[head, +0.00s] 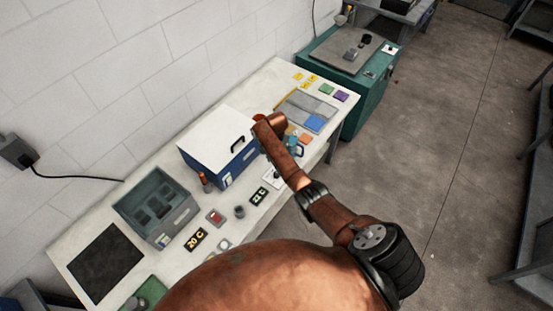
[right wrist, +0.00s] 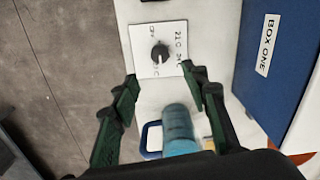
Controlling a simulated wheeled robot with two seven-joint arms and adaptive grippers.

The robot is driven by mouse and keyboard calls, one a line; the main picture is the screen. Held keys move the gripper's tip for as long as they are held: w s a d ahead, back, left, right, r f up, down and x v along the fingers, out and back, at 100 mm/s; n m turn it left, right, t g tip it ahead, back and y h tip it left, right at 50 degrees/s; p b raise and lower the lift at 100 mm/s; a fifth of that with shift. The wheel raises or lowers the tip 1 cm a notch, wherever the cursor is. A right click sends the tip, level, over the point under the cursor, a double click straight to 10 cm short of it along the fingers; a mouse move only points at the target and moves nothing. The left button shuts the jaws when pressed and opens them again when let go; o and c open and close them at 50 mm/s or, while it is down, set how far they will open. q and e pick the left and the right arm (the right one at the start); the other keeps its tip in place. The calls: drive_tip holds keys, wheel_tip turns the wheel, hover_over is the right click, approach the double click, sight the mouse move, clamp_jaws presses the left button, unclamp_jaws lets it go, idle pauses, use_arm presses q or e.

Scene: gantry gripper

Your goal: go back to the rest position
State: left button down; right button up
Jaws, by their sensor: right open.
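My right arm reaches from the lower right over the table in the head view, its wrist beside the blue box. In the right wrist view my right gripper (right wrist: 160,73) is open, its dark green fingers apart. A blue cup-like object with a handle (right wrist: 180,130) shows between and below the fingers, partly hidden by the gripper's body; I cannot tell whether they touch. A white panel with a black dial (right wrist: 160,55) lies beyond the fingertips. My left gripper is not in view.
The blue box (head: 222,168), labelled BOX ONE, has a white lid and black handle. A teal cabinet (head: 370,100) stands beyond. The floor (head: 440,130) right is clear.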

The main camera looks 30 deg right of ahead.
drive_tip(key=shift+r, duration=0.65)
drive_tip(key=s+f+n+t, duration=0.1)
drive_tip(key=s+f+n, duration=0.15)
drive_tip(key=s, duration=0.75)
drive_tip(key=s+f+n+t, duration=0.15)
drive_tip(key=s+n, duration=0.25)
drive_tip(key=s, duration=0.6)
drive_tip(key=s+a+r+n+t+h, duration=0.1)
drive_tip(key=s+r+n, duration=0.3)
drive_tip(key=s, duration=0.5)
drive_tip(key=s+a+r+n, duration=0.1)
drive_tip(key=s+a+r, duration=0.1)
drive_tip(key=s+r, duration=0.5)
wheel_tip(320, 180, down, 41)
drive_tip(key=s+a+g+b, duration=0.1)
drive_tip(key=s+b, duration=0.2)
drive_tip(key=b, duration=0.7)
drive_tip(key=s+f+b, duration=0.4)
drive_tip(key=s+f, duration=0.5)
drive_tip(key=f, duration=0.4)
drive_tip(key=s+f+n+g+b, duration=0.1)
drive_tip(key=s+f+b, duration=0.3)
drive_tip(key=s+f, duration=0.6)
wheel_tip(320, 180, down, 3)
drive_tip(key=shift+s+f+y, duration=0.15)
drive_tip(key=shift+s+y, duration=0.05)
drive_tip(key=shift+y, duration=0.2)
